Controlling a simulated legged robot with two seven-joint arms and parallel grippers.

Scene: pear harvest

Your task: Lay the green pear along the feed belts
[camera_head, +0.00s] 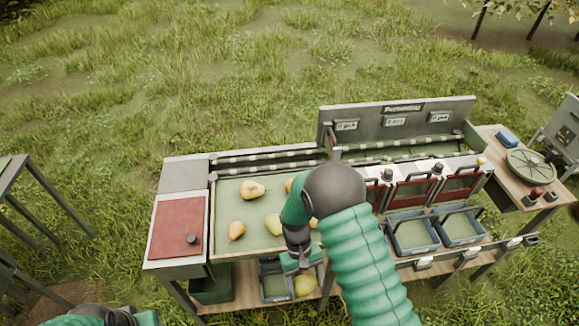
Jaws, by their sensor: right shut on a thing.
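My right gripper (301,268) reaches down at the front edge of the sorting bench. It is shut on a yellow-green pear (305,287), which shows just below the fingers, in front of the bench edge. The jaws' hold on it is partly hidden by the gripper itself. Dark belt strips (268,160), apparently the feed belts, run along the back of the bench. Part of my left arm shows at the bottom left edge; its gripper is out of view.
The green tray (225,197) holds several yellow and orange pears, including a yellow-green one (273,224). A red panel (178,226) lies to its left. Grey-blue bins (411,248) stand at the right. My right arm hides the middle of the bench.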

